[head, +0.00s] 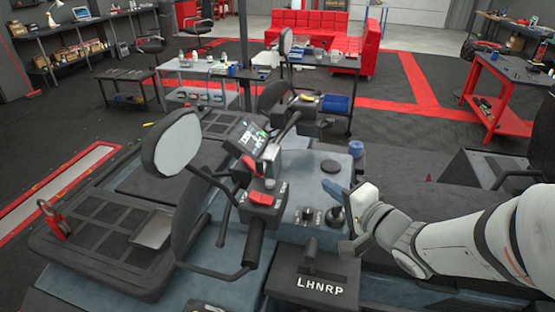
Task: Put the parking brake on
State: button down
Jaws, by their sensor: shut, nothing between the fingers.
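The vehicle's handlebar (250,245) stands left of the middle, with a dark grip and a lever beside it. A switch box (262,203) on the bar carries a red switch. A red lever (250,166) sits further up the bar. I cannot tell for sure which control is the parking brake. My gripper (360,202) is shut and empty. It is to the right of the handlebar, beside a round dark knob (337,216) on the blue-grey bodywork, apart from the bar. Whether it touches the knob cannot be told.
A gear selector plate marked LHNRP (318,284) lies below my gripper. A round mirror (171,142) rises at left. A display (245,138) sits at the bar's centre. Carts, a red workbench (500,85) and a red sofa (320,35) stand beyond, with open floor between.

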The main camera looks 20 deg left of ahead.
jog(key=w+d+f+t+h, duration=0.1)
jog(key=d+f+h, duration=0.1)
jog(key=d+h, duration=1.4)
jog(key=s+d+f+n+g+y, duration=0.1)
jog(key=s+d+n+g, duration=0.1)
jog(key=s, duration=0.5)
jog(key=s+d+f+n+g+y, duration=0.1)
jog(key=s+d+n+g, duration=0.1)
jog(key=s+d+g, duration=0.3)
jog(key=s, duration=0.3)
jog(key=shift+s+d, duration=0.25)
jog(key=shift+d, duration=0.05)
